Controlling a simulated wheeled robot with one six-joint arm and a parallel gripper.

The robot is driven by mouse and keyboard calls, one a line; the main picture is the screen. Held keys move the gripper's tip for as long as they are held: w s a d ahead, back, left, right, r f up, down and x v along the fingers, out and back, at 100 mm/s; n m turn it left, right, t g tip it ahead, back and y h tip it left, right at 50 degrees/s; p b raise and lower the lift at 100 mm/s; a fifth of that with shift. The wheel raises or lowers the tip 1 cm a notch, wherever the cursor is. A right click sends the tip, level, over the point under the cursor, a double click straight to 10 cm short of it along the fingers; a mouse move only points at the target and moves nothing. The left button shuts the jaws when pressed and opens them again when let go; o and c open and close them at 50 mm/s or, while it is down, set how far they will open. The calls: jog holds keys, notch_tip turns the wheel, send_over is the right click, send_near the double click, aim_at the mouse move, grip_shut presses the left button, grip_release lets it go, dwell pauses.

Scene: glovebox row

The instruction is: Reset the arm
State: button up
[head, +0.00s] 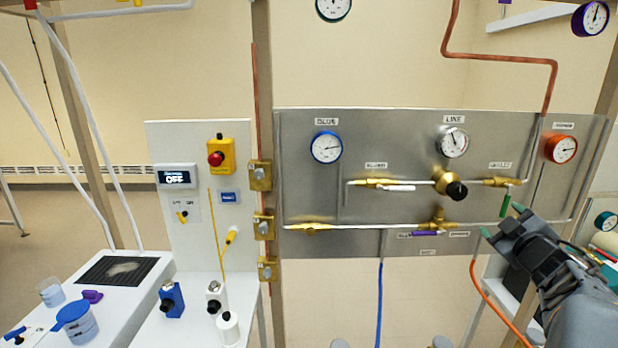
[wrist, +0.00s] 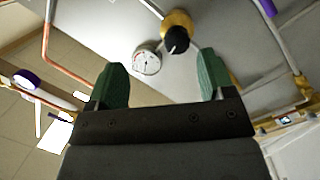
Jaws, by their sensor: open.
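My gripper (head: 499,221) is at the right of the head view, in front of the lower right part of a steel gas panel (head: 310,190). Its two green-tipped fingers are apart with nothing between them. In the wrist view my gripper (wrist: 158,85) shows both green fingers spread. Beyond them are the panel's black regulator knob (wrist: 177,40) and a white-faced gauge (wrist: 147,62).
The panel carries a blue gauge (head: 326,147), a line gauge (head: 453,141), an orange gauge (head: 561,148) and a brass regulator (head: 450,182). An orange hose (head: 487,298) hangs below my arm.

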jog(key=s+d+f+m+g+h, duration=0.4)
jog(key=d+f+m+h, duration=0.1)
jog(key=m, duration=0.1)
jog(key=s+a+f+m+g, duration=0.3)
jog(key=a+f+m+g, duration=0.1)
jog(key=a+f+g, duration=0.15)
jog(key=s+a+f+n+g+y, duration=0.1)
jog(key=s+a+f+y, duration=0.1)
jog(key=a, duration=0.7)
jog(key=s+a+f+g+y, duration=0.1)
jog(key=s+a+f+y, duration=0.2)
jog(key=a, duration=0.7)
jog(key=s+a+f+n+g+y, duration=0.1)
jog(key=s+a+f+y, duration=0.1)
jog(key=a, duration=0.7)
jog(key=shift+s+a+f+n+y, duration=0.25)
jog(key=shift+f+y, duration=0.25)
jog(key=shift+y, duration=0.5)
